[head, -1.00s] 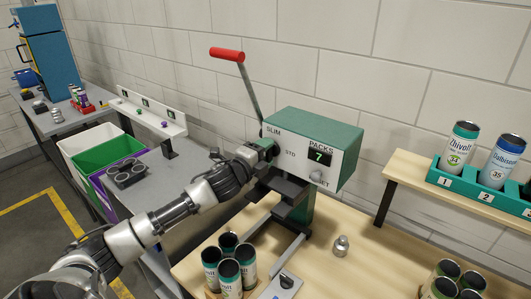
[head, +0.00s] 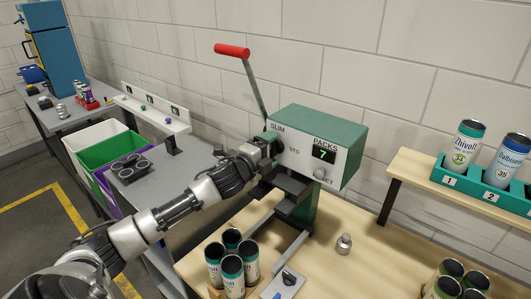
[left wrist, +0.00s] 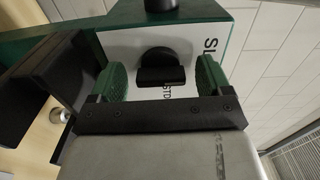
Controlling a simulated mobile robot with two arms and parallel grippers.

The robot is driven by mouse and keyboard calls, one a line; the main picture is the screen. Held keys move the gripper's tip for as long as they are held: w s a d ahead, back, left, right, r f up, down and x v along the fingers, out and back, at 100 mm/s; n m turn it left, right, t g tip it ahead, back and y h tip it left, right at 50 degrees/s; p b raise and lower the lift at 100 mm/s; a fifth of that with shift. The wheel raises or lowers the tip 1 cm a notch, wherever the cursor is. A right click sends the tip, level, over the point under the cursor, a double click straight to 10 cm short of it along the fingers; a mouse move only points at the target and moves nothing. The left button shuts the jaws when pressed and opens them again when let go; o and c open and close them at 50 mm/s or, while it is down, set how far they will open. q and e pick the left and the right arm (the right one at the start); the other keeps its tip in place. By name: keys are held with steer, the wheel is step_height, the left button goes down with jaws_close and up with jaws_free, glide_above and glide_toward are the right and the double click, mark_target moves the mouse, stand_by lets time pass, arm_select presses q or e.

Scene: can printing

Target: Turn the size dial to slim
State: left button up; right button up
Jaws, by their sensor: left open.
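The size dial (left wrist: 158,58) is a black round knob with a raised bar on the white front of the can machine (head: 318,120). The word SLIM (head: 277,127) is above the dial area and STD is to its right; in the left wrist view they show in part. My left gripper (left wrist: 162,78) is open, its green fingertips on either side of the dial, with visible gaps. In the head view the gripper (head: 267,146) hides the dial. I cannot tell where the dial points. My right gripper is not in view.
A red-handled lever (head: 232,50) rises behind the machine. A PACKS display (head: 324,153) reads 7, with a knob (head: 319,173) below. Several cans (head: 232,272) stand on the front of the table. A green rack (head: 480,187) holds cans at right.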

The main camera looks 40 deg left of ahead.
arm_select(q)
steer(key=s+b, duration=0.4)
steer(key=s, duration=0.6)
steer(key=shift+s+a+b, duration=0.3)
steer(key=shift+s+a, duration=0.1)
steer(key=shift+a, duration=0.05)
steer(key=shift+f, duration=0.1)
